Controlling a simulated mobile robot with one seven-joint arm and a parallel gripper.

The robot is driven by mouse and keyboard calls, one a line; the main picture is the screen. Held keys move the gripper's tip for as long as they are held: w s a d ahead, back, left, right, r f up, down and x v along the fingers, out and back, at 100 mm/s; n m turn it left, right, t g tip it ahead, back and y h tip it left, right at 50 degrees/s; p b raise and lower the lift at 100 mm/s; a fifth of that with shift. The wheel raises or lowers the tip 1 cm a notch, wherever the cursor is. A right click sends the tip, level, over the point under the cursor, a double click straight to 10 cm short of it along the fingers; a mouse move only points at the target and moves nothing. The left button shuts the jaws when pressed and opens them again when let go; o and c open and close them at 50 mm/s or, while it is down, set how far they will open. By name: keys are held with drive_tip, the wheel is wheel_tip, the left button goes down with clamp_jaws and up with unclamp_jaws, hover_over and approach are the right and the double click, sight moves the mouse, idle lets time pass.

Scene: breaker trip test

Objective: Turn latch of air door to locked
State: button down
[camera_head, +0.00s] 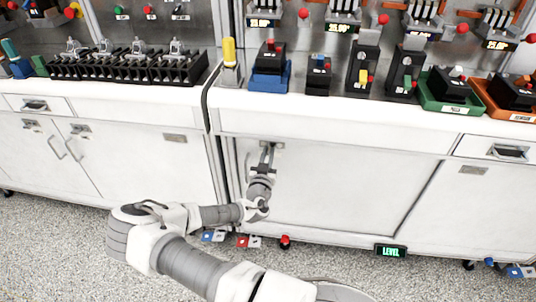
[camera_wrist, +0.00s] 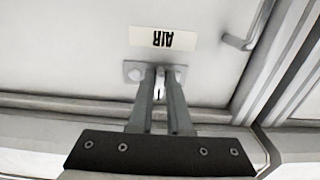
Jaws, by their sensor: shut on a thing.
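The air door (camera_head: 325,185) is a white cabinet door under the right bench in the head view. Its upside-down "AIR" label (camera_wrist: 161,38) shows in the wrist view. The latch (camera_wrist: 133,73) is a small grey metal piece on a plate just below that label in the picture. My gripper (camera_head: 267,150) reaches up to the latch near the door's upper left corner. In the wrist view my gripper (camera_wrist: 160,88) has its two fingers close together on the latch's middle part. The fingers hide much of the latch, so I cannot tell how it is turned.
A metal handle (camera_wrist: 248,30) stands out near the door's edge. The benchtop above holds several breaker devices, including one on a blue base (camera_head: 270,78). A green "LEVEL" display (camera_head: 390,251) sits at the cabinet's bottom edge. The speckled floor (camera_head: 60,250) in front is mostly clear.

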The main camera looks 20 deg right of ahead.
drive_tip(key=shift+n+b, duration=0.3)
drive_tip(key=shift+s+d+r+n+b, duration=0.15)
drive_tip(key=shift+n+b, duration=1)
drive_tip(key=shift+n, duration=1.75)
drive_tip(key=shift+d+r+n+b, duration=0.15)
drive_tip(key=shift+n+b, duration=0.95)
drive_tip(key=shift+n, duration=1.8)
drive_tip(key=shift+s+d+r+n+b, duration=0.15)
drive_tip(key=shift+n+b, duration=1)
drive_tip(key=shift+n, duration=1.75)
drive_tip(key=shift+a, duration=0.1)
drive_tip(key=shift+w, duration=0.1)
drive_tip(key=c, duration=0.9)
unclamp_jaws()
drive_tip(key=shift+o, duration=0.2)
